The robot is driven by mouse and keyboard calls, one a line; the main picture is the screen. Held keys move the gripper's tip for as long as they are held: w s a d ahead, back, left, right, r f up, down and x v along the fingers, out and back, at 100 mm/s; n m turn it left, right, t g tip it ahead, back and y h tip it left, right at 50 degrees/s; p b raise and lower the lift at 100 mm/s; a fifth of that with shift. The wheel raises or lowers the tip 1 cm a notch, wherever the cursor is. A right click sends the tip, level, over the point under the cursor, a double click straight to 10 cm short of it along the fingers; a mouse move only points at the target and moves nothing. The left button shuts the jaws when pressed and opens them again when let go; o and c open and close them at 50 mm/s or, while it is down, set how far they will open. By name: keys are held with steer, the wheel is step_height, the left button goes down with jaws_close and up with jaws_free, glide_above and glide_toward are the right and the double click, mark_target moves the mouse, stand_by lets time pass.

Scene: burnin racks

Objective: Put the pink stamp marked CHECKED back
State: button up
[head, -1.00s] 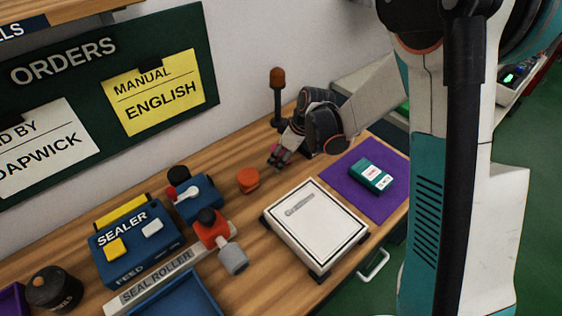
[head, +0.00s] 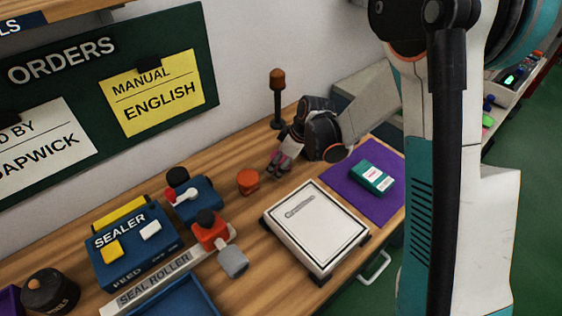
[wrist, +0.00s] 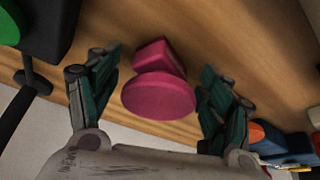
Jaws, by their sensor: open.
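The pink stamp (wrist: 158,92) is between my gripper's two fingers in the wrist view, its round end towards the camera and a blockier part beyond. Gaps show between it and both fingers. Any CHECKED marking is not visible, and I cannot tell whether the stamp touches the bench. My gripper (wrist: 162,85) is open around it. In the head view my gripper (head: 278,163) is low over the back of the wooden bench, where the stamp is mostly hidden by the fingers.
A dark post with an orange-brown top (head: 277,98) stands close behind my gripper. An orange round piece (head: 248,182) lies in front. A white platform (head: 315,245), purple mat (head: 352,205) with green box (head: 372,176), and blue sealer (head: 130,245) occupy the bench.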

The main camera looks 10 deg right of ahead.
steer(key=s+d+r+m+t+h+p, duration=0.15)
steer(key=s+d+r+m, duration=0.35)
steer(key=r, duration=0.6)
steer(key=s+d+r+t+p, duration=0.1)
steer(key=s+d+r+p, duration=0.2)
steer(key=s+r, duration=0.65)
steer(key=s+d+r+m+t+h, duration=0.1)
steer(key=s+d+r+m, duration=0.1)
steer(key=s, duration=0.3)
steer(key=s+d+r+m+t+h, duration=0.1)
steer(key=s+d+r+m, duration=0.1)
steer(key=s+r+m, duration=0.2)
steer(key=shift+s+d, duration=0.25)
steer(key=shift+s, duration=0.6)
